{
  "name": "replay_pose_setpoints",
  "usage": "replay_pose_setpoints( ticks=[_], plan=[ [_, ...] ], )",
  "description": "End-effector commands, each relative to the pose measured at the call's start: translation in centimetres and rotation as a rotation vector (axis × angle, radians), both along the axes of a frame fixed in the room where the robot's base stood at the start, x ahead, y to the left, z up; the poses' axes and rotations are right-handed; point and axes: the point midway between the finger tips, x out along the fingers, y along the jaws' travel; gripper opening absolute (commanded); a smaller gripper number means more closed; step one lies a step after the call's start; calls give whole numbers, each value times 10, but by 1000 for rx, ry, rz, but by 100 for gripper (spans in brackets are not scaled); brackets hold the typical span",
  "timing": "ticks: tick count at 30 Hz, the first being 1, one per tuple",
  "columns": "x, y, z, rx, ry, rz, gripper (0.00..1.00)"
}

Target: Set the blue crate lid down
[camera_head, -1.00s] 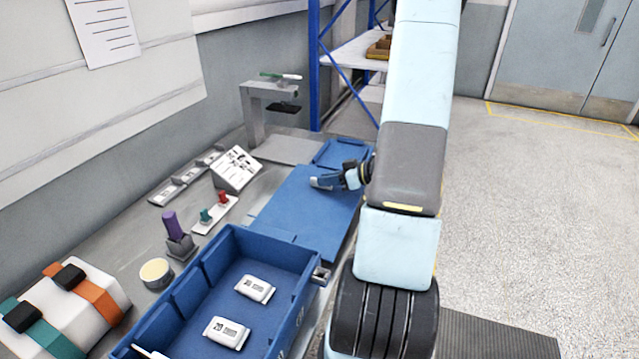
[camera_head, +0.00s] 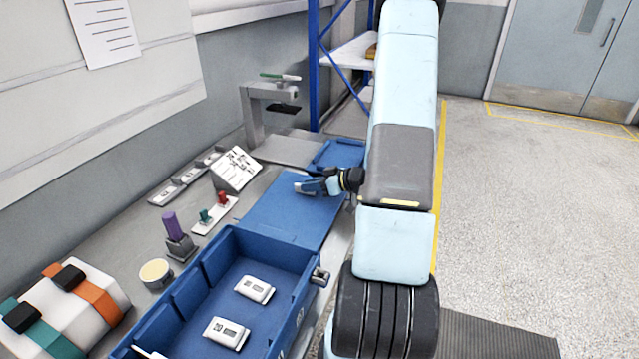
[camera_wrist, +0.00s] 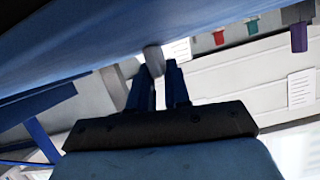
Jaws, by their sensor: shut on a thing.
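The blue crate lid (camera_head: 280,212) is a flat blue panel over the bench, just behind the open blue crate (camera_head: 213,265). My gripper (camera_head: 308,186) is over the lid's upper face in the head view. In the wrist view my gripper (camera_wrist: 158,85) has its fingers closed on a small grey knob (camera_wrist: 153,60) at the lid. The lid's blue face (camera_wrist: 120,35) fills the upper left of that view. I cannot tell whether the lid touches the bench. The crate holds white labelled devices (camera_head: 255,289).
A blue tray (camera_head: 340,153) lies behind the lid. Left of the lid are a small board with red and green knobs (camera_head: 214,213), a purple-handled thing (camera_head: 171,228), a labelled white card (camera_head: 236,168) and a round tub (camera_head: 156,272). A grey stand (camera_head: 254,115) rises at the back.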

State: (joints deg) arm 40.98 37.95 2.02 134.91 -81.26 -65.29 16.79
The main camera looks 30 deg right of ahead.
Motion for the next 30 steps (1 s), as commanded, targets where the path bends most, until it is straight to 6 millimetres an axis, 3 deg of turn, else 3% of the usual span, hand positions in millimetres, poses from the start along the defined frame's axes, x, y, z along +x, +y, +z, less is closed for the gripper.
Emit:
replay_pose_setpoints(
  ticks=[1, 2, 9, 20, 30],
  plan=[
    [0, 0, 0, 0, 0, 0, 0],
    [0, 0, 0, 0, 0, 0, 20],
    [0, 0, 0, 0, 0, 0, 43],
    [-5, -5, 3, -1, 0, -2, 43],
    [-47, -38, 25, -2, 0, -4, 43]
  ],
)
